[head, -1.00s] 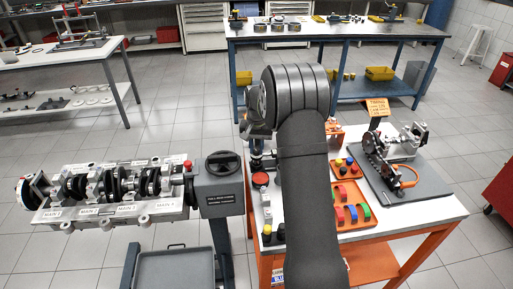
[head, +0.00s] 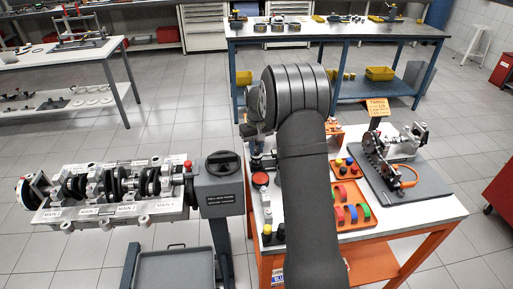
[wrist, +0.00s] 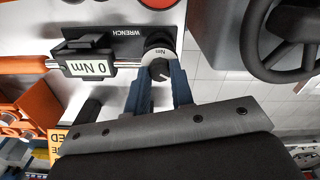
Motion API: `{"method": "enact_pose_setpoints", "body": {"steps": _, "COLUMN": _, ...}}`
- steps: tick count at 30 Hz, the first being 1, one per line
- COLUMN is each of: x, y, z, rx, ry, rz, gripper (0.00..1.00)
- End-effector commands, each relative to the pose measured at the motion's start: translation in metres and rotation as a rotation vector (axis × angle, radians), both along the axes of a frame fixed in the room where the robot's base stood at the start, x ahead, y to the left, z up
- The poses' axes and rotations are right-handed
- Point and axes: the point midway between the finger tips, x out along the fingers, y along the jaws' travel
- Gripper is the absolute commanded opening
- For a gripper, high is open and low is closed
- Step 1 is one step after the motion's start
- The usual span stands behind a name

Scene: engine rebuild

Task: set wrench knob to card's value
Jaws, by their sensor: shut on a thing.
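The torque wrench lies on a panel labelled WRENCH, with a white readout (wrist: 87,69) showing "0 Nm" upside down. Its knob (wrist: 158,68) is round and dark with a pale ring marked Nm, at the readout's right in the wrist view. My gripper (wrist: 160,78) has its two blue fingers shut on the knob, one on each side. In the head view my arm hides the fingers and the knob. The orange card (head: 377,107) stands at the back of the bench; its small print is too blurred to read surely.
A dark handwheel (wrist: 283,40) is close right of my gripper in the wrist view. On the bench, an orange tray (head: 371,219) holds coloured half-rings. A grey plate (head: 432,185) carries a metal assembly. A crankshaft block (head: 110,212) stands at the left.

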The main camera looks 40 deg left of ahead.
Motion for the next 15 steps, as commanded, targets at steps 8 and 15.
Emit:
{"method": "enact_pose_setpoints", "body": {"steps": 8, "x": 0.0002, "y": 0.0003, "z": 0.0003, "rx": 0.0, "ry": -0.001, "rz": 0.004, "gripper": 0.0}}
{"method": "enact_pose_setpoints", "body": {"steps": 15, "x": 0.0002, "y": 0.0003, "z": 0.0003, "rx": 0.0, "ry": -0.001, "rz": 0.003, "gripper": 0.44}}
